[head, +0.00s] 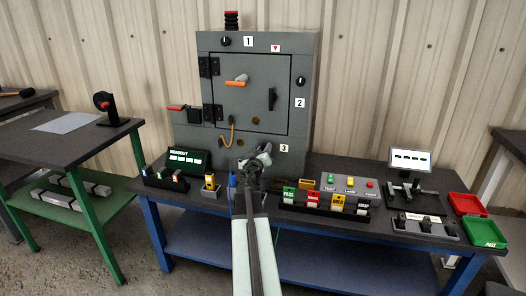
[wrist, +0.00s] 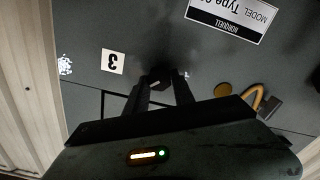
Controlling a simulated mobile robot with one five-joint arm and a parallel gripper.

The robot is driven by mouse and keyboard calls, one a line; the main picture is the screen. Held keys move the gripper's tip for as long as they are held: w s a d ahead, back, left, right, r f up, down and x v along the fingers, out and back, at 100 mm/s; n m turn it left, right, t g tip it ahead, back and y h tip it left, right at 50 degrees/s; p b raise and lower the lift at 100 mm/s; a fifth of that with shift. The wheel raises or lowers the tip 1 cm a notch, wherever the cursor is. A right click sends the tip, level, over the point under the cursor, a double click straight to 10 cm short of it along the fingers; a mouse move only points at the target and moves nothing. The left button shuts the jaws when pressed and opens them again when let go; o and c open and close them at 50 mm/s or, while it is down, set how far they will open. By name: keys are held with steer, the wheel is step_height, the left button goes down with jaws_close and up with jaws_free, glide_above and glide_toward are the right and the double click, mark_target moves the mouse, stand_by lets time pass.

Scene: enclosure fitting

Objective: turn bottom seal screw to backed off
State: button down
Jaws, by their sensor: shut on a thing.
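The grey enclosure (head: 203,148) stands at the back of the blue-legged bench. My gripper (head: 262,158) is at its lower front, just left of the label 3 (head: 284,148). In the wrist view, which is upside down, the two fingers (wrist: 160,84) are shut on a small dark knob, the bottom seal screw (wrist: 158,72), beside the label 3 (wrist: 112,61). The fingers and shadow cover most of the screw, so its pointing direction cannot be told. In the head view my gripper hides it.
Seal screws sit by label 1 (head: 225,41) and label 2 (head: 301,81). An orange cable (head: 232,131) hangs left of my gripper. A tag rack (head: 325,207) and button box (head: 350,186) stand to the right.

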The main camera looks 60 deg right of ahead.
steer(key=shift+s+d+n, duration=0.1)
steer(key=shift+d+n, duration=0.05)
steer(key=shift+n, duration=3.95)
steer(key=shift+f, duration=0.1)
steer(key=c, duration=1.1)
jaws_free()
steer(key=shift+o, duration=0.2)
steer(key=v, duration=0.7)
steer(key=shift+a, duration=0.4)
steer(key=shift+s, duration=0.1)
